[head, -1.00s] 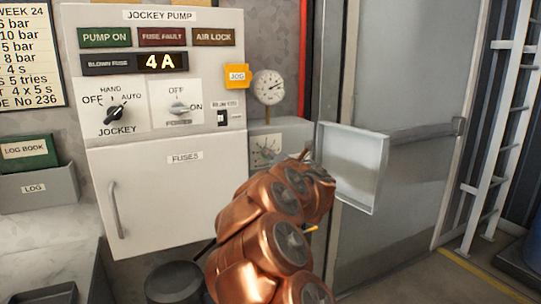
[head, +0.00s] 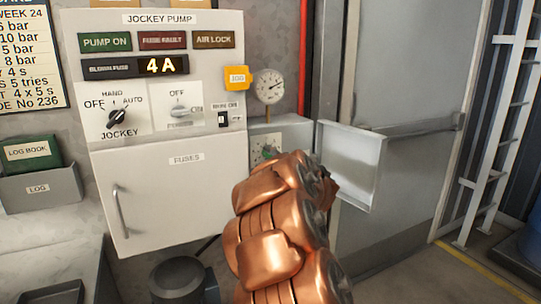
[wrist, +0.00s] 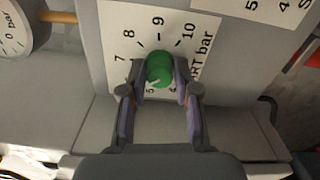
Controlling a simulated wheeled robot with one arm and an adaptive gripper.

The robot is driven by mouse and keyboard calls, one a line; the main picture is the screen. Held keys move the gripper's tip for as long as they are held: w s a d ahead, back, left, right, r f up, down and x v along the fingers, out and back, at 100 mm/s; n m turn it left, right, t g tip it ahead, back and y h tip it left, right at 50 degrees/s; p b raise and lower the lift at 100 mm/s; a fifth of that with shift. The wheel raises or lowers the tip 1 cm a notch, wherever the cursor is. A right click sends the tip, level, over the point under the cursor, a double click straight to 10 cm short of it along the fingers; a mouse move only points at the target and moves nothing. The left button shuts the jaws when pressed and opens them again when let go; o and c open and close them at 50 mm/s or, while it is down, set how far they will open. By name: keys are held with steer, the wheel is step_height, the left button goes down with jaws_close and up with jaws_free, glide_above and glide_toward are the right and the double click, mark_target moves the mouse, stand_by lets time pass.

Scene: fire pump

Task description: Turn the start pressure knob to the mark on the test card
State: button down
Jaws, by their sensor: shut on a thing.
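The start pressure knob (wrist: 160,68) is round and green, on a white scale plate (wrist: 122,22) in the wrist view. The plate shows 7, 8, 9 and 10 and part of a "START bar" label. A white mark shows at the knob's lower left, partly hidden. My gripper (wrist: 161,80) is shut on the knob, one finger on each side. In the head view the knob (head: 269,152) shows just above my copper-coloured arm, which hides my gripper. The test card (head: 28,55) hangs at the left, cut off by the picture edge, with "WEEK 24", "6 bar" and "10 bar" readable.
The jockey pump panel (head: 165,90) stands left of the knob's grey box (head: 296,132). A pressure gauge (head: 269,86) is above that box. An open pale cover or tray (head: 349,165) juts out to the right, close to my arm. A gauge (wrist: 14,28) shows at the wrist view's upper left.

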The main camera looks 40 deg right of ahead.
stand_by(0.3)
steer(key=c, duration=0.8)
jaws_free()
steer(key=v, duration=1.2)
